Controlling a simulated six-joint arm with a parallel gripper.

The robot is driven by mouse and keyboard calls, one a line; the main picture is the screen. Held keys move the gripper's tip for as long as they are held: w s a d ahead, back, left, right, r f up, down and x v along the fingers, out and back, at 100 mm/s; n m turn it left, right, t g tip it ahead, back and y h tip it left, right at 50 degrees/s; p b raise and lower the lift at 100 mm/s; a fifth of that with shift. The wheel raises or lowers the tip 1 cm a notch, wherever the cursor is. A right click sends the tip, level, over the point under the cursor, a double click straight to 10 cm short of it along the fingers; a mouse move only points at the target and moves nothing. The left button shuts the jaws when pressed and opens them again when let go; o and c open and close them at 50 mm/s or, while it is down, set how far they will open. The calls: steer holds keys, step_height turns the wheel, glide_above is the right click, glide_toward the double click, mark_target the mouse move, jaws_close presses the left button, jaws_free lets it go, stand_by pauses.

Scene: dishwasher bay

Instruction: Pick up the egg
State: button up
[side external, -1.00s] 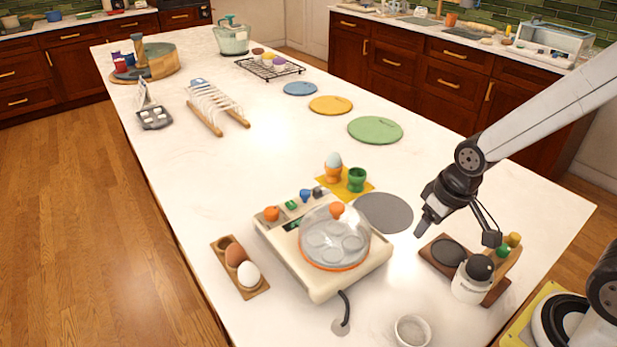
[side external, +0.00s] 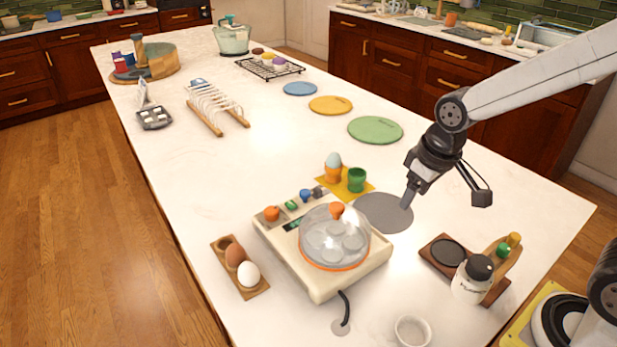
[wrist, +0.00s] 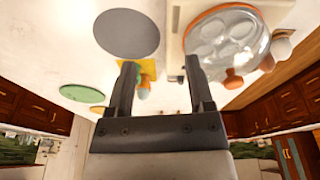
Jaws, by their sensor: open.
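A pale blue egg (side external: 333,160) sits upright in an orange egg cup (side external: 333,175) on a yellow mat, beside an empty-looking green cup (side external: 357,180). A brown egg (side external: 235,254) and a white egg (side external: 248,273) rest in a wooden holder (side external: 262,290) at the front left. The egg cooker (side external: 318,284) has a clear domed lid (side external: 335,237) with an orange knob. My gripper (side external: 445,199) is open with nothing between its fingers, near the grey disc and right of the egg cups. Its spread fingers also show in the wrist view (wrist: 160,70).
A grey round disc (side external: 383,212) lies right of the cooker. A dark wooden tray (side external: 437,262) with a lidded jar (side external: 471,281) stands at the right. A small white bowl (side external: 412,330) is in front. Green (side external: 375,130), orange and blue discs lie farther back, with clear counter around them.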

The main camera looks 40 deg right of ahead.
steer(key=w+a+n, duration=0.1)
steer(key=w, duration=0.1)
steer(key=w+a+r, duration=0.1)
steer(key=w+a, duration=0.1)
steer(key=w, duration=0.1)
steer(key=w+a+n, duration=0.1)
steer(key=w+a, duration=0.1)
steer(key=shift+w+a+r+n+g, duration=0.15)
steer(key=shift+w+r+n+g, duration=0.05)
steer(key=shift+r+n+g, duration=0.1)
steer(key=w+a+n, duration=0.1)
steer(key=w+a, duration=0.2)
steer(key=w+a+n, duration=0.1)
steer(key=w+a, duration=0.2)
steer(key=a, duration=0.1)
steer(key=shift+n+g, duration=0.3)
steer(key=shift+n, duration=0.1)
steer(key=w+a+n, duration=0.3)
steer(key=w+a, duration=0.1)
steer(key=a, duration=0.4)
steer(key=n+g, duration=0.1)
steer(key=n, duration=0.1)
glide_above(234, 246)
step_height(234, 246, down, 3)
steer(key=shift+f, duration=6.25)
steer(key=c, duration=0.3)
